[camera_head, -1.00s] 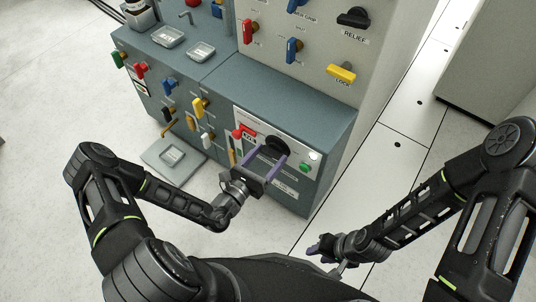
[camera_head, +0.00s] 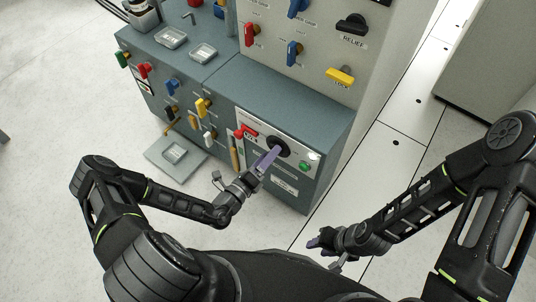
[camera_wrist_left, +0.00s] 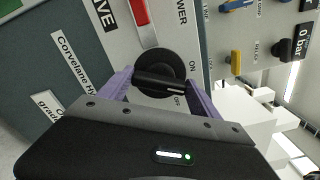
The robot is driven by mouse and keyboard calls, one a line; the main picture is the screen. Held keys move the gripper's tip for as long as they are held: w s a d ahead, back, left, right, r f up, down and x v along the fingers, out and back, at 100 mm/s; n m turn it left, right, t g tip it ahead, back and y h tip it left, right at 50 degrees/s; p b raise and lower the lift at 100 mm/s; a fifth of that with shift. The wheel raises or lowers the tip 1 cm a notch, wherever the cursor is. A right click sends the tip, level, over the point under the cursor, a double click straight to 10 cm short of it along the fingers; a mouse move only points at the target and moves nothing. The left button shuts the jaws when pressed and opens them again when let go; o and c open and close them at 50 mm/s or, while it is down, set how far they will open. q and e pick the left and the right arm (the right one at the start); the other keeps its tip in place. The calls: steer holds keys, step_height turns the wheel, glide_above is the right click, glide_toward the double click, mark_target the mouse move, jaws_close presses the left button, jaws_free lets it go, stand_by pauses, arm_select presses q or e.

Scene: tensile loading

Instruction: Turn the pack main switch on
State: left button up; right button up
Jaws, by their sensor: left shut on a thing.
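The pack main switch (camera_head: 284,147) is a black round rotary knob on the pale panel of the low grey-green cabinet. In the left wrist view the knob (camera_wrist_left: 160,72) has a raised bar handle, with ON and OFF printed to its right. The bar's right end lies near the OFF print. My left gripper (camera_head: 273,152) is shut on the knob's handle, one purple finger at each end of the bar in the left wrist view (camera_wrist_left: 160,86). My right gripper (camera_head: 318,242) hangs low, away from the cabinet; its finger gap cannot be made out.
A red handle (camera_head: 248,131) sits just left of the switch. A green button (camera_head: 305,167) and a white one (camera_head: 313,156) are to its right. Several coloured valve handles line the cabinet front and upper panel. A grey tray (camera_head: 175,153) lies on the floor; floor at right is clear.

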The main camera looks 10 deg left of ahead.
arm_select(q)
steer(key=n, duration=0.5)
steer(key=shift+f+n, duration=0.1)
steer(key=shift+n, duration=0.2)
stand_by(0.4)
steer(key=o, duration=1.4)
steer(key=v, duration=0.7)
steer(key=shift+s+a+p, duration=0.1)
steer(key=shift+s+p, duration=0.25)
